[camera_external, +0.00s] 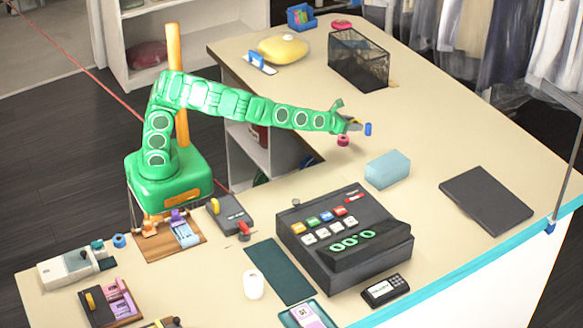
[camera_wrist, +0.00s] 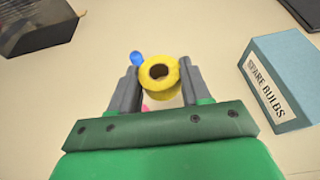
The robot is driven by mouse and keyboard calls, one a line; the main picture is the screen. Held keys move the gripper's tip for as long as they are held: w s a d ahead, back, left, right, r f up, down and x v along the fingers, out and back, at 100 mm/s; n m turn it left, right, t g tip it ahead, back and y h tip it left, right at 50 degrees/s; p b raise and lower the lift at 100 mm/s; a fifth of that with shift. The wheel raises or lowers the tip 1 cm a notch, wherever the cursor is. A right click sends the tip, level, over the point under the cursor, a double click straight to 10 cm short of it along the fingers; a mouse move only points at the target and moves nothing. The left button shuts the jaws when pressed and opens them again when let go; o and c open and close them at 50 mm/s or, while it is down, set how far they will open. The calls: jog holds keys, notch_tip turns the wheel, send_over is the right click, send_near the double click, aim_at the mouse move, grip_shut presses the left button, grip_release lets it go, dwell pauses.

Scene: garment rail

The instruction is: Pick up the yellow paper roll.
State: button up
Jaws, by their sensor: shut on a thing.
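The yellow paper roll (camera_wrist: 159,75) sits between the two fingers of my gripper (camera_wrist: 160,88) in the wrist view, its dark central hole facing the camera. My gripper is shut on it, with a finger touching each side. In the external view my gripper (camera_external: 354,124) is over the middle of the counter, and the roll is mostly hidden by the fingers there. I cannot tell whether the roll is clear of the counter.
A small blue item (camera_external: 368,129) and a red roll (camera_external: 343,141) are close to my gripper. A light blue spare bulbs box (camera_external: 387,169) stands to the right. A black mesh bin (camera_external: 358,60) is behind, and a cash register (camera_external: 345,240) is in front.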

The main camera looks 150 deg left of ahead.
aim_at(351, 121)
jog(key=shift+s+d+r, duration=0.4)
jog(key=shift+s+d, duration=0.05)
jog(key=shift+d, duration=0.2)
jog(key=shift+s+d+r, duration=0.1)
jog(key=shift+d+r, duration=0.05)
jog(key=shift+s+d+r, duration=0.2)
jog(key=shift+s+d, duration=0.1)
jog(key=shift+d, duration=0.4)
jog(key=shift+s+d+r, duration=0.3)
jog(key=shift+d, duration=0.2)
jog(key=shift+s+d+r, duration=0.25)
jog(key=shift+s+d, duration=0.05)
jog(key=shift+d, duration=0.15)
